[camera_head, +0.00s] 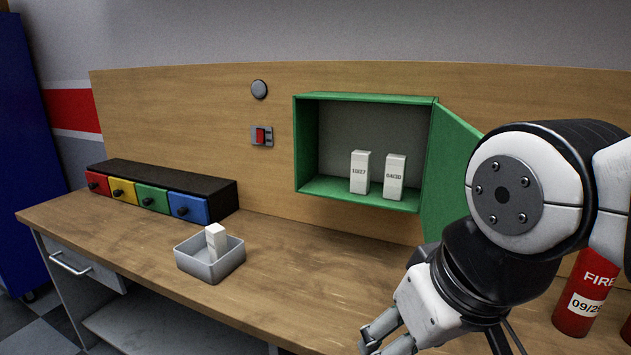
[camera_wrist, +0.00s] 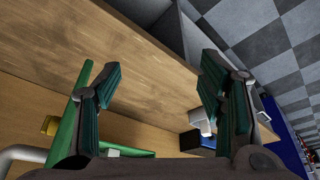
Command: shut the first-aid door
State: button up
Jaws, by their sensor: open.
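The first-aid cabinet (camera_head: 365,98) is a green open box on the wooden back panel. Its green door (camera_head: 449,165) is hinged on the right and stands open, swung outward; my arm hides part of it. Two white boxes stand inside, marked 10/27 (camera_head: 359,172) and 04/30 (camera_head: 394,177). My gripper (camera_head: 385,338) is open and empty over the worktop, in front of and below the cabinet. In the wrist view, my gripper (camera_wrist: 160,80) has its fingers spread, and the green door (camera_wrist: 66,142) shows beside and behind the left finger. I cannot tell whether they touch.
A grey tray (camera_head: 192,264) holding a white box (camera_head: 216,242) sits on the worktop (camera_head: 290,275). A unit of coloured drawers (camera_head: 165,180) stands at left. A red extinguisher (camera_head: 583,290) is at right, beneath my arm. The worktop's middle is clear.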

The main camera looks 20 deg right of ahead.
aim_at(452, 141)
jog(key=k+l, duration=0.15)
jog(key=l, duration=0.25)
jog(key=k+l+u, duration=0.1)
jog(key=l, duration=0.3)
jog(key=k+l, duration=0.25)
jog(key=l, duration=0.15)
